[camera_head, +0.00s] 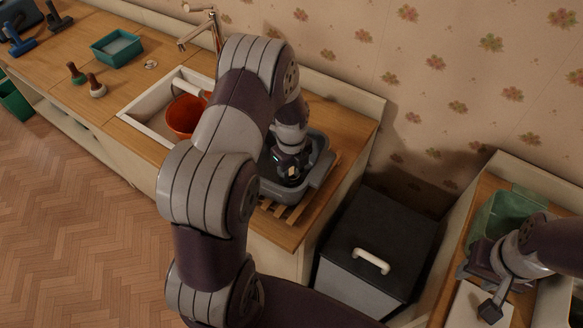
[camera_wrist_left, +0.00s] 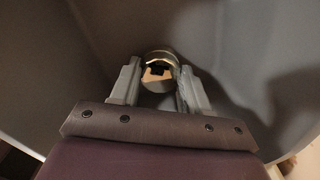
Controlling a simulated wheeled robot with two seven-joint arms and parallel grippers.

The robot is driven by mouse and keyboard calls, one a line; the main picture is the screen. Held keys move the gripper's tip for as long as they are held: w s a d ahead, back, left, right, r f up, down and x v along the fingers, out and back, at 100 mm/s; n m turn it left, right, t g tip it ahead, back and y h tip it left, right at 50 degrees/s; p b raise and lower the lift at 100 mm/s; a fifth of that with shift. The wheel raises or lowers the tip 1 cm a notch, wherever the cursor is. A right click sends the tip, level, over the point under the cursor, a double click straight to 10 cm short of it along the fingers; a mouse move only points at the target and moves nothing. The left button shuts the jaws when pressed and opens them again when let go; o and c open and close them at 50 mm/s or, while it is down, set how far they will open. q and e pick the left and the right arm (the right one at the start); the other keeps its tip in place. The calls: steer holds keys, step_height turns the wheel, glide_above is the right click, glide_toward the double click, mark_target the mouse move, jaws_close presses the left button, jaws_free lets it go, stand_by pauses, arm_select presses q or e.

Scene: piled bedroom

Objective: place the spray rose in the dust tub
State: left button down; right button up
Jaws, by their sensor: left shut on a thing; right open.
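My left gripper (camera_head: 292,176) reaches down inside a grey tub (camera_head: 322,168) on the counter. In the left wrist view its fingers are shut on a small round thing (camera_wrist_left: 158,57) with a metallic rim and a tan part, which looks like the spray rose. Grey walls surround it there; whether it touches the tub's floor I cannot tell. The grey tub appears to be the dust tub, and stands on a wooden slatted rack (camera_head: 286,213). My left arm hides part of the tub. My right gripper (camera_head: 487,291) is open at the lower right.
A sink (camera_head: 150,117) with an orange pot (camera_head: 184,114) and a tap (camera_head: 199,32) lies left of the tub. A teal tray (camera_head: 117,47) and two brushes stand further left. A dark-lidded bin (camera_head: 376,233) is right of the counter. A green container (camera_head: 503,213) stands at far right.

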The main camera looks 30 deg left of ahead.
mark_target(292, 172)
arm_select(q)
steer(key=c, duration=0.5)
jaws_free()
steer(key=shift+f, duration=0.1)
steer(key=shift+c, duration=0.2)
step_height(292, 172, up, 12)
steer(key=b, duration=0.1)
steer(key=s+d+r+n, duration=0.1)
steer(key=s+d+n, duration=0.3)
steer(key=s+n, duration=0.3)
steer(key=s+d+n+t, duration=0.1)
steer(key=s+d+n, duration=0.3)
steer(key=n, duration=1.1)
steer(key=s, duration=0.2)
steer(key=shift+s+r, duration=0.35)
steer(key=shift+r, duration=0.05)
